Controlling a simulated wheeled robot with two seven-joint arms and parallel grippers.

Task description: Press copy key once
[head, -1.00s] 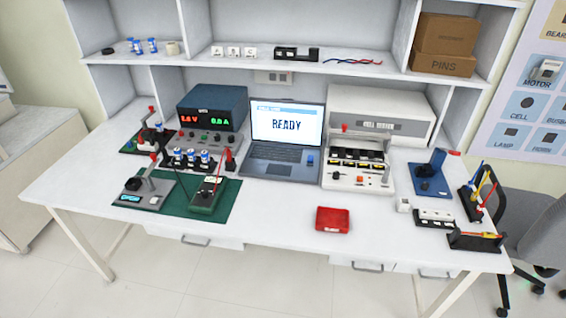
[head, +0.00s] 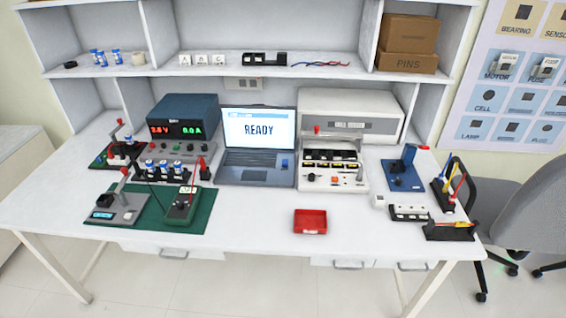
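No key with a readable "copy" label shows at this size. An open laptop (head: 257,129) reads READY, with a dark keyboard (head: 250,160) and a small blue patch (head: 285,163) at its right side. Right of it, a white machine (head: 333,180) has dark slots, a red-topped lever (head: 317,130) and small orange and red buttons on its front; their labels are too small to read. Neither of my grippers is in view.
A power supply (head: 183,118) with red and green digits stands left of the laptop. A green mat (head: 205,219) holds instruments. A red tray (head: 310,222) lies at the front. A blue device (head: 402,174) and tool holders (head: 450,231) are at right. The table's front middle is mostly clear.

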